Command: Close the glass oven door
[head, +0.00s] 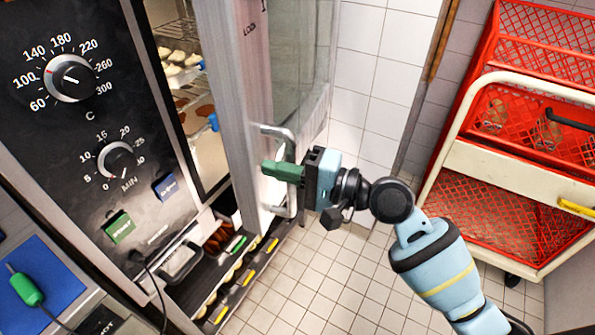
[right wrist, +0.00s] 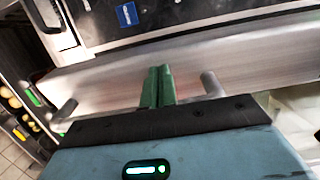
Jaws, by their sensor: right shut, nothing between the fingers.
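The glass oven door (head: 228,80) stands open in the head view, its metal-framed edge toward me and its glass pane on the right. A metal bar handle (head: 291,150) is fixed to the door frame. My right gripper (head: 268,168) is at the handle, its green fingers shut together with nothing between them. The fingers reach past the handle bar toward the door frame; I cannot tell whether they touch it. In the right wrist view the green fingers (right wrist: 158,86) lie together in front of the metal door frame (right wrist: 240,60). My left gripper is not in view.
The oven interior shows racks with pastries (head: 180,70). The control panel (head: 75,130) with two dials is at left. Below are trays of food (head: 232,262). A cream trolley with red crates (head: 500,195) stands at right. Tiled floor (head: 325,285) is free between them.

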